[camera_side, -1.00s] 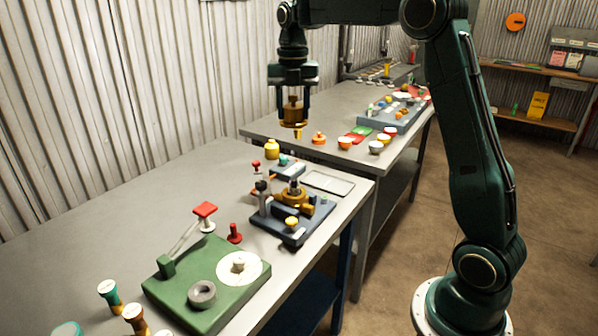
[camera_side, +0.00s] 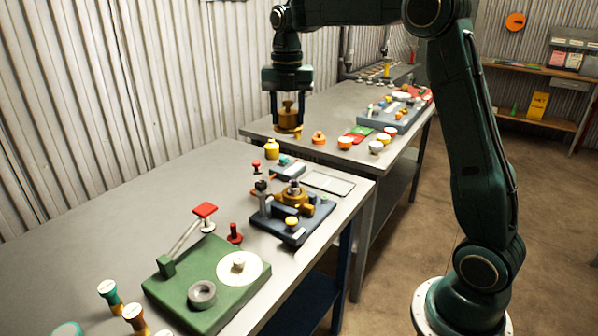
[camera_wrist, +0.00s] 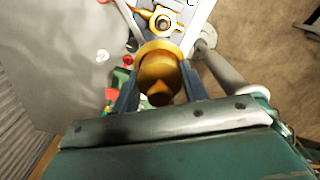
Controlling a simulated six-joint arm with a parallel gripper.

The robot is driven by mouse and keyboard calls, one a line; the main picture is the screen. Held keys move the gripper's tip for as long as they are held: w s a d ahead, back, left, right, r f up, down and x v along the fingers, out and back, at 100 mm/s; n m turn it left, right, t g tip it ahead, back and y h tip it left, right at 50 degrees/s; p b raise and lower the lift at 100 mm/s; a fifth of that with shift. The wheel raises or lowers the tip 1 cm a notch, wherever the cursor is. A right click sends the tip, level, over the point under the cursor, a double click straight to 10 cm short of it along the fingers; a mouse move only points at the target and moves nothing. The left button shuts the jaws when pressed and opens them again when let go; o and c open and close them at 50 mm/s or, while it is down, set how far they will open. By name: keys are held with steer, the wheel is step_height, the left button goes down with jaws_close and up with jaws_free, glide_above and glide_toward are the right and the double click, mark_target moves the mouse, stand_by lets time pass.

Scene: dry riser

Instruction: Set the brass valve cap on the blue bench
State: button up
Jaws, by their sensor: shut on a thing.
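The brass valve cap (camera_side: 289,112) is held in the air between the fingers of my gripper (camera_side: 287,120), which is shut on it. In the wrist view the cap (camera_wrist: 160,72) fills the space between the two dark fingers (camera_wrist: 158,88). The near bench (camera_side: 130,195) has a grey top with a blue leg and lower shelf (camera_side: 310,298); it looks to be the blue bench. In the side view my gripper appears above and behind this bench's far end, and its exact height is unclear.
A dark blue fixture (camera_side: 293,222) with a brass valve body (camera_side: 291,196) stands near the bench's far end, beside a flat grey tray (camera_side: 328,183). A green unit (camera_side: 205,280) is nearer. A second grey bench (camera_side: 330,105) holds small parts. The near bench's left side is clear.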

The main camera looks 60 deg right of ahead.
steer(key=s+a+f, duration=0.3)
steer(key=a, duration=0.4)
steer(key=s+a+f, duration=0.3)
steer(key=a+f, duration=0.1)
steer(key=a, duration=0.4)
steer(key=f, duration=1.5)
steer(key=shift+w+d+f, duration=0.2)
steer(key=shift+w, duration=0.1)
steer(key=shift+f, duration=2.15)
steer(key=shift+f, duration=0.15)
steer(key=o, duration=1.1)
